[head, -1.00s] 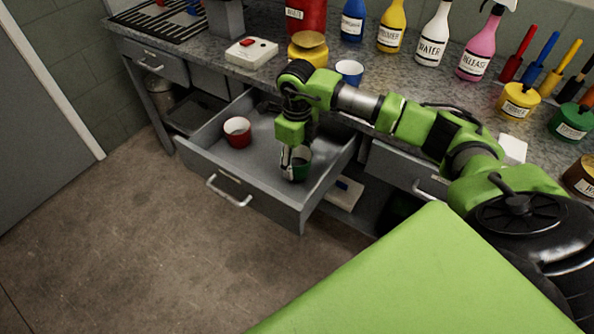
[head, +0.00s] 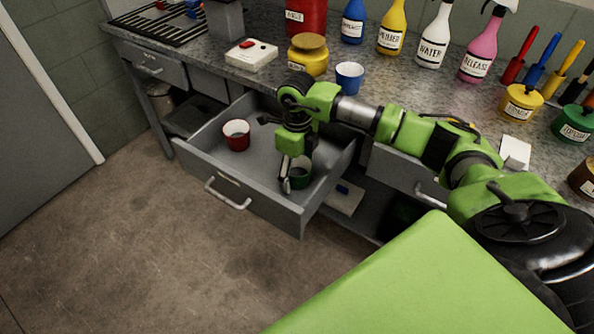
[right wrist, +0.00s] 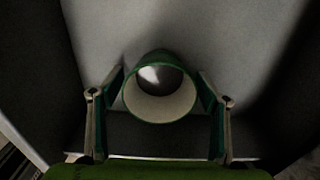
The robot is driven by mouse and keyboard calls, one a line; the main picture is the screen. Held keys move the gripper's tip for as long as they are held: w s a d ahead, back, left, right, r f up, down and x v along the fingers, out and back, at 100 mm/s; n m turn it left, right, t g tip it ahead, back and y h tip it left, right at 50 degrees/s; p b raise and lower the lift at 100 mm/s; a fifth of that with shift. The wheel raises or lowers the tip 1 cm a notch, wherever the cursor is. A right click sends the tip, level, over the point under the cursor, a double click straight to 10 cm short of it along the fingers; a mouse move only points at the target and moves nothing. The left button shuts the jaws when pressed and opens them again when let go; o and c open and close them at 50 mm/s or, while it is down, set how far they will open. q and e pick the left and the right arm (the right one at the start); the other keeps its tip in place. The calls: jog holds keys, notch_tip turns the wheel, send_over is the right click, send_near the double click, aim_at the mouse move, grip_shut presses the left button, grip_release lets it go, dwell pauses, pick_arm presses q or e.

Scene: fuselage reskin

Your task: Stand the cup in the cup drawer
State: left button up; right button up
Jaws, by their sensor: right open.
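The open drawer (head: 240,190) holds a red cup (head: 236,135) at its left and a green cup (head: 300,172) near its right front. Both cups stand upright on the drawer floor. My right gripper (head: 287,184) is down in the drawer at the green cup and hides part of it. In the right wrist view, the green cup (right wrist: 160,88) shows its pale inside between the fingers of the right gripper (right wrist: 160,110). The fingers are spread open, with a gap on each side of the cup. A blue cup (head: 349,76) stands on the worktop. My left gripper is out of view.
A yellow jar (head: 308,54), a white box with a red button (head: 251,55) and several bottles stand on the granite worktop. The drawer front (head: 243,204) bounds the space around the cups. Free drawer floor lies between the red and green cups.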

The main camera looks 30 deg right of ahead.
jog(key=shift+w+r, duration=0.1)
jog(key=shift+r, duration=0.45)
notch_tip(320, 180, up, 11)
jog(key=b, duration=0.1)
jog(key=shift+b, duration=0.3)
dwell(0.6)
